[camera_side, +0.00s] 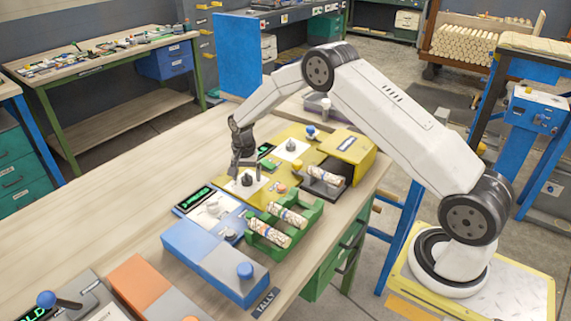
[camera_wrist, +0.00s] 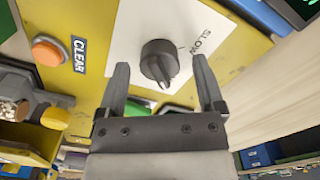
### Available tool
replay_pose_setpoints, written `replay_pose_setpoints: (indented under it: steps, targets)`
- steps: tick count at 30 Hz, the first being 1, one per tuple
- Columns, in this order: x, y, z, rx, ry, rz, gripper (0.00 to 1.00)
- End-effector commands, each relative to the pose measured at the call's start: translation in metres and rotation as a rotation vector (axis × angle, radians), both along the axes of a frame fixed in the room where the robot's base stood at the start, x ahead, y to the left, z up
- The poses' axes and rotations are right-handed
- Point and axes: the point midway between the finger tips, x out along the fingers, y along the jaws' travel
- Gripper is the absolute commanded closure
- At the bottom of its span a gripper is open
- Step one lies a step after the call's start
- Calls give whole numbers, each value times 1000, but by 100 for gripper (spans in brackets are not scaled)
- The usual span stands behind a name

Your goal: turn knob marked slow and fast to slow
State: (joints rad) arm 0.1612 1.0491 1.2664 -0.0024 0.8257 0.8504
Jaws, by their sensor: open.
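The dark ribbed knob (camera_wrist: 159,62) sits on a white plate on the yellow panel (camera_wrist: 90,15). The word SLOW is printed on the plate to the knob's upper right in the wrist view; no FAST label is readable. The knob's light pointer mark faces down in that view, away from SLOW. In the side view the knob (camera_side: 247,180) is small on its plate. My gripper (camera_wrist: 162,82) is open, with its two fingers apart on either side of the knob's near part. It also shows above the knob in the side view (camera_side: 246,178). I cannot tell whether the fingers touch it.
An orange button (camera_wrist: 47,50) beside a CLEAR label is left of the knob.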

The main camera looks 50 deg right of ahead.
Motion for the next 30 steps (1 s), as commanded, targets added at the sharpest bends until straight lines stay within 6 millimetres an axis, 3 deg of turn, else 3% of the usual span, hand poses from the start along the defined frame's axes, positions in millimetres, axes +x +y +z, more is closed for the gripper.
replay_pose_setpoints:
  steps: [8, 15, 16, 30]
  targets:
    - [0, 0, -1, 0, 0, 0, 16]
    - [0, 0, -1, 0, 0, 0, 93]
    - [0, 0, -1, 0, 0, 0, 100]
    - [0, 0, -1, 1, 0, 73, 100]
